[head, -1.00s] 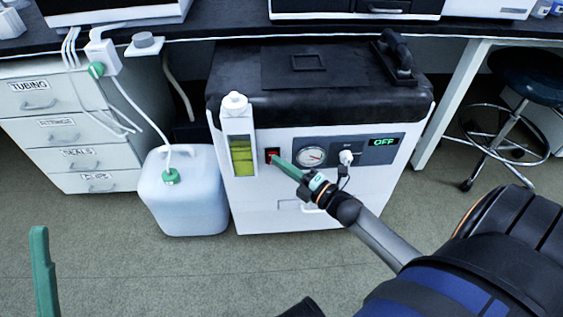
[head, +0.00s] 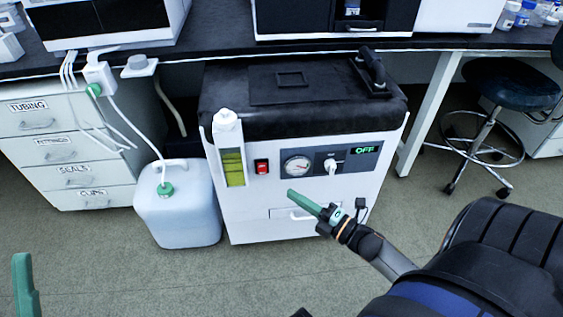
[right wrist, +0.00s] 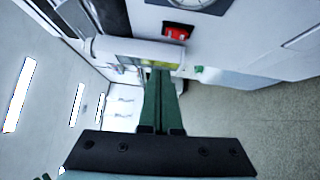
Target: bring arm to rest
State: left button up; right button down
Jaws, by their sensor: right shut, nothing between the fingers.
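My right gripper (head: 292,194) has its green fingers shut and empty. It is in front of the white cabinet unit (head: 240,215), below the gauge and above the drawer handle, apart from the red switch (head: 261,166). In the right wrist view the shut fingers (right wrist: 160,75) point toward the yellow-green sight tube (right wrist: 143,60), with the red switch (right wrist: 175,33) to the upper right. The unit's display (head: 365,151) reads OFF. Of my left gripper (head: 24,288), only a green finger shows at the lower left edge.
A white jug (head: 180,215) with a green cap stands left of the unit. Labelled drawers (head: 75,175) are farther left. A dark stool (head: 512,85) stands at the right under the bench (head: 225,58). The floor in front is clear.

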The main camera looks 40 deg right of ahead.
pick_arm(q)
jog(key=shift+a+r, duration=0.1)
jog(key=shift+r, duration=0.2)
pick_arm(e)
jog(key=shift+v, duration=0.85)
jog(key=shift+r, duration=0.1)
